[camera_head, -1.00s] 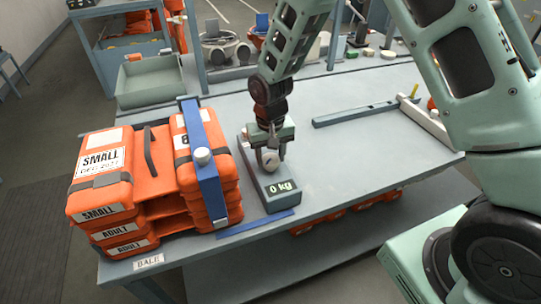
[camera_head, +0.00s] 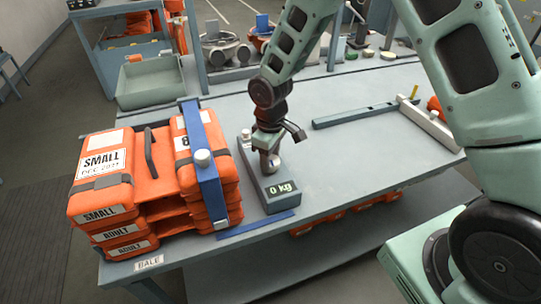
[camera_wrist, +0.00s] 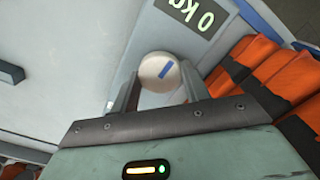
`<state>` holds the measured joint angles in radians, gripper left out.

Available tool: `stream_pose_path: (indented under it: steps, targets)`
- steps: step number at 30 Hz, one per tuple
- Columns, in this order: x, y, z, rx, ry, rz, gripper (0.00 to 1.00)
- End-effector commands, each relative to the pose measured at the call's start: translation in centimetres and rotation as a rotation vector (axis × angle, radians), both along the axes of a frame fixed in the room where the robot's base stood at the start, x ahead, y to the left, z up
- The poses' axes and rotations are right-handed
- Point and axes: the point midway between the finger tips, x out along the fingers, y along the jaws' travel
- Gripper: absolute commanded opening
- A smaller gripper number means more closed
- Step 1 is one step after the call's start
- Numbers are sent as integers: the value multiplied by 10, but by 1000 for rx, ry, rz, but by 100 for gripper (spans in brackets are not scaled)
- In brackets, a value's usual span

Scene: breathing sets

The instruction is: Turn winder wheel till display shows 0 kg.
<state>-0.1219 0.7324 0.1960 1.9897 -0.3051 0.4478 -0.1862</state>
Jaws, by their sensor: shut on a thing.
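The winder (camera_head: 281,205) is a grey box on the table, just right of the strapped orange stack. Its display (camera_head: 282,188) reads 0 kg, and the same display (camera_wrist: 194,12) shows upside down in the wrist view. The winder wheel (camera_wrist: 158,72) is a round pale knob with a blue mark on its face. My gripper (camera_wrist: 155,88) is shut on the wheel, one finger on each side. In the head view my gripper (camera_head: 269,160) is over the box and hides much of the wheel.
A bale of orange packs (camera_head: 105,190) labelled SMALL and ADULT stands left of the winder, with a blue strap (camera_head: 207,170) around it. A grey bar (camera_head: 350,115) lies on the table behind.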

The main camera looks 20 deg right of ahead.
Motion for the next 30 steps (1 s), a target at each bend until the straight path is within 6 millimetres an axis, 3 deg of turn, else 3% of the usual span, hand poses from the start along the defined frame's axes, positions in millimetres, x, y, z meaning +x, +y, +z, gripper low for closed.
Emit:
stream_pose_path:
  steps: [20, 21, 23, 30]
  targets:
    - [1, 0, 1, 1, -4, 72, 23]
    - [1, 0, 1, 1, -4, 72, 48]
    - [1, 0, 1, 1, -4, 71, 65]
    - [0, 0, 0, 0, -1, 70, 67]
